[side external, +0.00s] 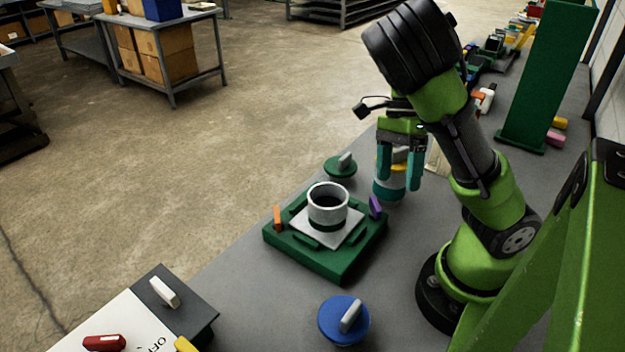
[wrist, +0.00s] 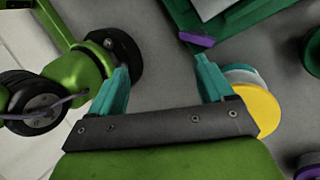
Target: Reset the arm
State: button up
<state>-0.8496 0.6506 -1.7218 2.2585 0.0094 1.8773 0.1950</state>
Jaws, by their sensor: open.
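My gripper (side external: 400,172) hangs over the grey bench (side external: 240,300), its two teal fingers pointing down. In the wrist view my gripper (wrist: 163,66) is open, with only bare bench showing between the fingertips. A teal and white round container (side external: 388,190) stands by the fingers in the side view and is partly hidden by them. In the wrist view a round thing with a yellow top (wrist: 256,108) lies just right of the right finger. It is partly covered by my gripper. I cannot tell whether the fingers touch it.
A green fixture (side external: 335,268) holds a white plate and a grey ring (side external: 328,204). A green-based knob (side external: 340,167) and a blue-based knob (side external: 344,320) stand beside it. A tall green panel (side external: 548,75) rises behind. The bench between fixture and arm base is clear.

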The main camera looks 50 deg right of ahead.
jog(key=w+a+n+t+y, duration=0.1)
jog(key=a+n+y, duration=0.1)
jog(key=a+n, duration=0.6)
jog(key=w+a+r+n+t+h, duration=0.3)
jog(key=r+n+t+h, duration=0.1)
jog(key=r+n+t, duration=0.5)
jog(key=shift+r+n, duration=0.85)
jog(key=shift+n, duration=0.35)
